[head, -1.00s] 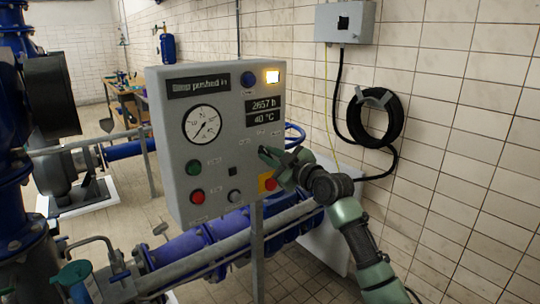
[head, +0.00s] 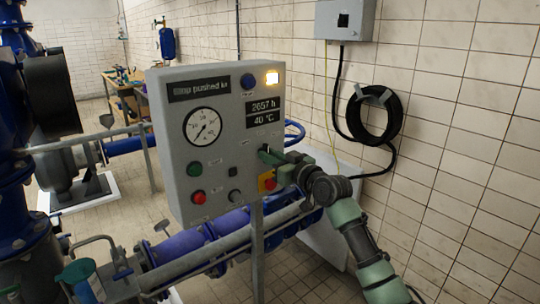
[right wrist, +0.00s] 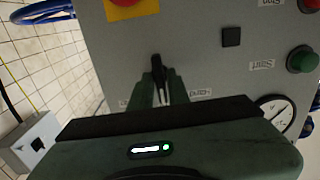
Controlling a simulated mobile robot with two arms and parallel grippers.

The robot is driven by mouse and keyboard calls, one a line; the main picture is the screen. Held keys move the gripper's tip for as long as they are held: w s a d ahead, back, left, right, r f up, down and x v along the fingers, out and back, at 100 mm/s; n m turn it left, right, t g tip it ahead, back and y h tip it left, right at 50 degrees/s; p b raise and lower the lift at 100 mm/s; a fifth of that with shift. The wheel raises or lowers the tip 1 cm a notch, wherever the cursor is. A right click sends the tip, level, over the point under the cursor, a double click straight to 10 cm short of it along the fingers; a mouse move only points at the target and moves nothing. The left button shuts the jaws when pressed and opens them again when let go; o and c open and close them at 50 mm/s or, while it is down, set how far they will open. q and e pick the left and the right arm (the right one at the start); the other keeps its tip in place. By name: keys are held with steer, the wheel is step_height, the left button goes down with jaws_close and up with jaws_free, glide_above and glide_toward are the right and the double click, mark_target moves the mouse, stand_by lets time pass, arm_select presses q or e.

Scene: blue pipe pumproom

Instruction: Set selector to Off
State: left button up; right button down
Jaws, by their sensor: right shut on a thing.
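The grey control panel (head: 225,130) stands upright in the middle of the head view. My right gripper (head: 268,154) reaches it from the right, with its fingertips at the lower right of the panel face. In the right wrist view the fingers (right wrist: 160,92) are shut on a small black selector knob (right wrist: 158,66) on the panel. The printed labels beside the knob are partly hidden by the gripper, and I cannot read its setting. My left gripper is not in view.
A red button on a yellow plate (head: 267,185) sits just below my right gripper. Green (head: 194,168) and red (head: 198,197) buttons are at the panel's left. An amber lamp (head: 272,78) is lit. Blue pipes (head: 200,238) run below. A tiled wall is at right.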

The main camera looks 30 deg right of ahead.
stand_by(0.4)
steer(key=c, duration=1.5)
jaws_free()
steer(key=shift+s, duration=0.1)
steer(key=s+b, duration=0.1)
steer(key=s, duration=0.4)
steer(key=s+b, duration=0.1)
steer(key=s, duration=0.1)
steer(key=shift+s+d+b, duration=0.3)
steer(key=shift+b, duration=0.05)
steer(key=shift+f, duration=0.15)
